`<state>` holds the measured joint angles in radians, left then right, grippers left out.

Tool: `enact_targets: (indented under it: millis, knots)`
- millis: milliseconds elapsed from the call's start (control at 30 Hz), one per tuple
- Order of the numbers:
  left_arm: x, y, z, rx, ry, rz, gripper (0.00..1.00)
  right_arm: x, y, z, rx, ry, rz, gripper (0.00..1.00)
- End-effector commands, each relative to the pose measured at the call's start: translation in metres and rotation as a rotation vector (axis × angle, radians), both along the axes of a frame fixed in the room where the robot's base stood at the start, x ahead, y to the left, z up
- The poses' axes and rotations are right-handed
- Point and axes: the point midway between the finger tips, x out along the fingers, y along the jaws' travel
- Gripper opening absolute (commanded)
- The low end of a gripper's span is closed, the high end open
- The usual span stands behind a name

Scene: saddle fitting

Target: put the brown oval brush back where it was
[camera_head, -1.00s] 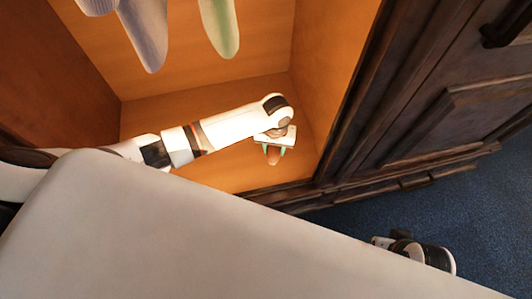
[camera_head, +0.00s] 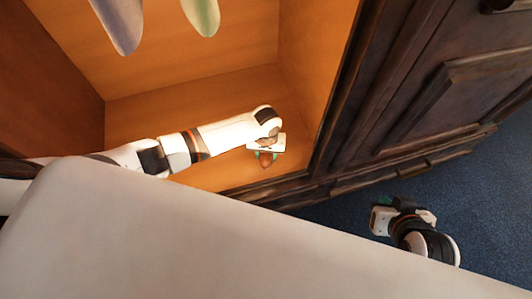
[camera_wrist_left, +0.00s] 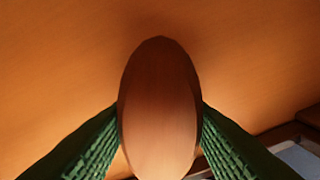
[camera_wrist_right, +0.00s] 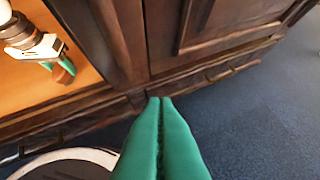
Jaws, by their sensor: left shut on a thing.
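The brown oval brush (camera_wrist_left: 160,105) is between the green fingers of my left gripper (camera_wrist_left: 160,130), which is shut on it. In the head view the brush (camera_head: 266,161) and my left gripper (camera_head: 266,156) are inside the open wooden cabinet, low down near its front right corner. In the left wrist view the cabinet's orange-brown wood surface lies behind the brush; I cannot tell whether the brush touches it. My right gripper (camera_wrist_right: 162,105) is outside the cabinet, its green fingertips together with nothing between them. The right wrist view also shows the brush (camera_wrist_right: 66,69) at upper left.
The cabinet floor (camera_head: 215,172) around my left arm looks bare. Two hanging garments, one lavender (camera_head: 122,22) and one green (camera_head: 202,14), are above at the back. A dark panelled door (camera_head: 430,105) stands on the right over blue carpet (camera_head: 350,208).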

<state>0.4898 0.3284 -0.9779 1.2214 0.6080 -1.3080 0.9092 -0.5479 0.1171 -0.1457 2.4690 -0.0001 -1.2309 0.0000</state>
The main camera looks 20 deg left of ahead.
Motion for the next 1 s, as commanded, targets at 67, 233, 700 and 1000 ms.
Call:
enact_targets:
  millis: [67, 233, 700, 1000]
  knots:
    - [0.0, 0.0, 0.001, 0.0, 0.0, 0.0, 0.22, 0.0, 0.0, 0.0, 0.0, 0.001, 0.0, 0.0]
    - [0.0, 0.0, -0.001, 0.0, 0.0, 0.0, 0.47, 0.001, 0.0, 0.001, 0.001, -0.005, 0.0, 0.0]
    - [0.0, 0.0, 0.003, 0.001, 0.0, 0.0, 0.62, -0.001, 0.0, 0.001, -0.001, 0.008, 0.0, 0.0]
    - [0.0, 0.0, 0.03, 0.001, 0.0, 0.0, 0.62, -0.051, -0.017, -0.014, -0.06, 0.282, -0.024, 0.0]
